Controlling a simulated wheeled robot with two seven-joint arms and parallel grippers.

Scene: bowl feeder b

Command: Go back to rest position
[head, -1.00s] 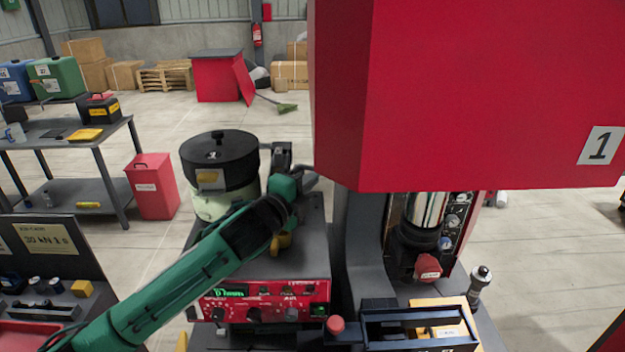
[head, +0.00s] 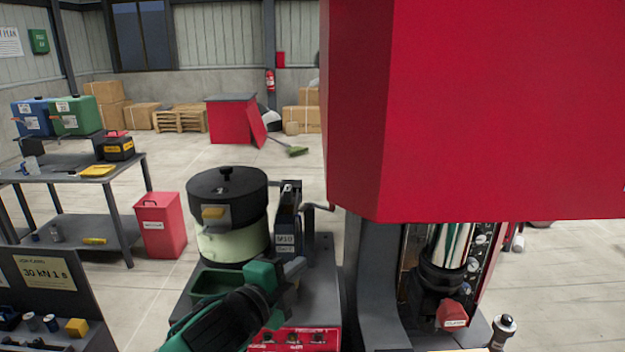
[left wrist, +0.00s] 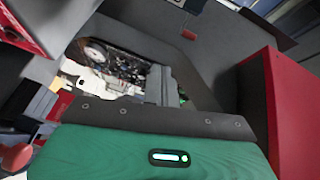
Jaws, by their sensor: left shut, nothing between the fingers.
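My left arm comes in from the lower left in the head view. My left gripper (head: 293,268) is shut and empty, in front of the bowl feeder (head: 232,240) and over the front of its dark base. The feeder is a cream drum under a black lid with a knob and a yellow tag. A dark upright block with a crank stands just right of the drum. The green casing on my left wrist fills the lower left wrist view. My right gripper is in neither view.
A large red machine housing (head: 440,110) overhangs the right side. Below it are a dark column (head: 375,285) and a red-labelled part (head: 452,313). A red control panel sits under my gripper. At left stand a red bin (head: 160,225) and a grey worktable (head: 70,172).

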